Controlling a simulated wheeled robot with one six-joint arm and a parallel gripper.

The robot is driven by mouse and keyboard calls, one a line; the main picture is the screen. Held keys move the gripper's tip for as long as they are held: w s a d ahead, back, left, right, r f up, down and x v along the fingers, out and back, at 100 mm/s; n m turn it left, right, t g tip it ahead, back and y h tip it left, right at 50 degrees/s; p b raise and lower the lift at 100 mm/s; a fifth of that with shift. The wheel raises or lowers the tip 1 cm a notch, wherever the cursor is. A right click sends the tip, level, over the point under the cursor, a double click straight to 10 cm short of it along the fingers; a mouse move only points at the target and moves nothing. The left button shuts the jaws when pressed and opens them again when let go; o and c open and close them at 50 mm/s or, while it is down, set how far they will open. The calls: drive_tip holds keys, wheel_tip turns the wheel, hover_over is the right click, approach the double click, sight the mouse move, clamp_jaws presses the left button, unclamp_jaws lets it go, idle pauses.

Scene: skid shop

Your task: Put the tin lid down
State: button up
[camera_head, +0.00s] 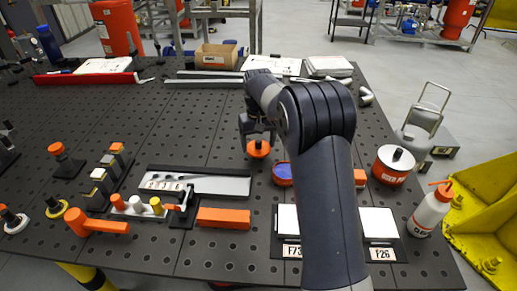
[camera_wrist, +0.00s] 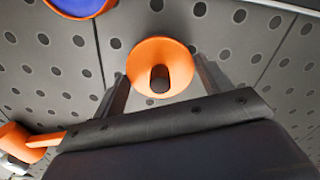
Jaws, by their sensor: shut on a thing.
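The tin lid is a small orange disc with a dark knob; it shows under my gripper in the head view (camera_head: 259,150) and in the middle of the wrist view (camera_wrist: 175,58). My gripper (camera_head: 257,133) is shut on it, one finger at either side in the wrist view (camera_wrist: 160,78). The lid looks level; how far it is above the table, I cannot tell. An open orange tin with blue inside (camera_head: 282,173) stands just right of the lid. It is partly cut off at the top left of the wrist view (camera_wrist: 80,5).
The perforated dark table (camera_head: 200,130) is bare around and behind the lid. A grey plate on a rack (camera_head: 220,186) and an orange block (camera_head: 223,218) lie in front. White-topped pads (camera_head: 378,224), an orange-and-white can (camera_head: 393,165) and a squeeze bottle (camera_head: 429,210) stand at right.

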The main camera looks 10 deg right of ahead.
sight(258, 148)
drive_tip(key=shift+f, duration=1.5)
drive_tip(key=o, duration=1)
drive_tip(key=shift+c, duration=0.2)
drive_tip(key=shift+r, duration=0.1)
wheel_tip(258, 148, up, 12)
drive_tip(key=shift+r, duration=0.1)
wheel_tip(258, 148, down, 13)
drive_tip(key=shift+r, duration=2.25)
